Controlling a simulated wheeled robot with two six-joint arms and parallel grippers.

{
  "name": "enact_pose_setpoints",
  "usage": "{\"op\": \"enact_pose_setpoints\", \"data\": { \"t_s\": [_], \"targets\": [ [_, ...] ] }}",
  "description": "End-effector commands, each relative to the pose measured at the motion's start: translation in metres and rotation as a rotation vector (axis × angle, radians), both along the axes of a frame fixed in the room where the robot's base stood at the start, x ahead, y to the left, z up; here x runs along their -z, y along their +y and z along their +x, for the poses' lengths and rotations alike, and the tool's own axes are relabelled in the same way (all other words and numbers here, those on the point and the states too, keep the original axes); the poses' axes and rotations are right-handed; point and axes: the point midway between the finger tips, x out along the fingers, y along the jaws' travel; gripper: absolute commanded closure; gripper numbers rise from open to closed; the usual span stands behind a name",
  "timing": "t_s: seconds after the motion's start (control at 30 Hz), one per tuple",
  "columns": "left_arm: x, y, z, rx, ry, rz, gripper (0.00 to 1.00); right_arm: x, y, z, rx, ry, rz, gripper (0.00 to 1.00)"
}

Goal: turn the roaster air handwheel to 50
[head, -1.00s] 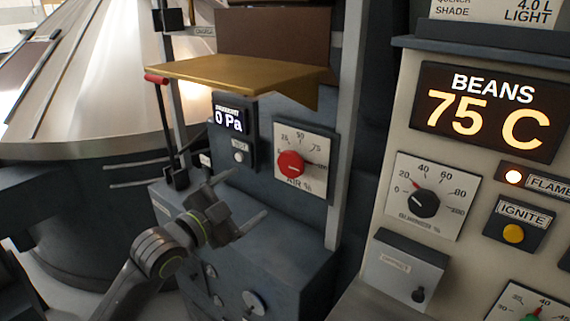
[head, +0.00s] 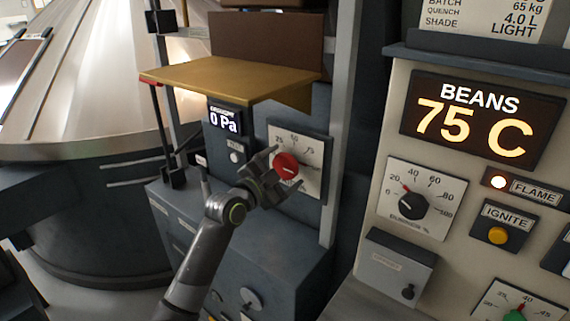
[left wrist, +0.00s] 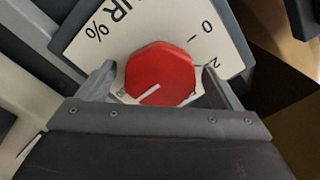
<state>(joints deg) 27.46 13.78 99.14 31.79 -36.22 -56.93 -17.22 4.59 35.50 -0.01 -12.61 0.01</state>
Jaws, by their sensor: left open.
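The red air handwheel (head: 286,165) sits on a white dial plate (head: 314,148) with a scale, below the brass shelf. In the left wrist view the handwheel (left wrist: 160,70) is a faceted red knob with a white pointer line slanting down-left, toward the high end of the scale. The exact reading is hidden by my fingers. My left gripper (head: 285,168) is open at the dial. In the left wrist view its two fingers (left wrist: 160,88) stand on either side of the knob, with small gaps visible. My right gripper is not in view.
The brass shelf (head: 235,78) juts out above the dial. A draught display (head: 224,118) reading 0 Pa is left of it. A grey upright post (head: 336,130) stands right of it. Further right is a panel with a burner knob (head: 408,205) and the beans display (head: 480,120).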

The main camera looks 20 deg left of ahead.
Motion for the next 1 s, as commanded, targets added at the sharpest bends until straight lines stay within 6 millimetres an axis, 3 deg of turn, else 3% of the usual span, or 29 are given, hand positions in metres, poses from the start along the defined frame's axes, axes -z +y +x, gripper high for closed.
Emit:
{"op": "enact_pose_setpoints", "data": {
  "t_s": [0.47,0.8,1.0],
  "targets": [
    [0.0001,-0.0035,0.0097,-0.001,-0.001,0.001,0.14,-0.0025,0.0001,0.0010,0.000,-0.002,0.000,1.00],
    [0.0002,-0.0033,0.0095,0.000,0.000,0.001,0.58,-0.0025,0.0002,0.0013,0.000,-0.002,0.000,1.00],
    [0.0002,-0.0033,0.0094,-0.001,0.004,-0.010,0.58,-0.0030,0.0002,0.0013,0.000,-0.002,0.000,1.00]
  ]
}}
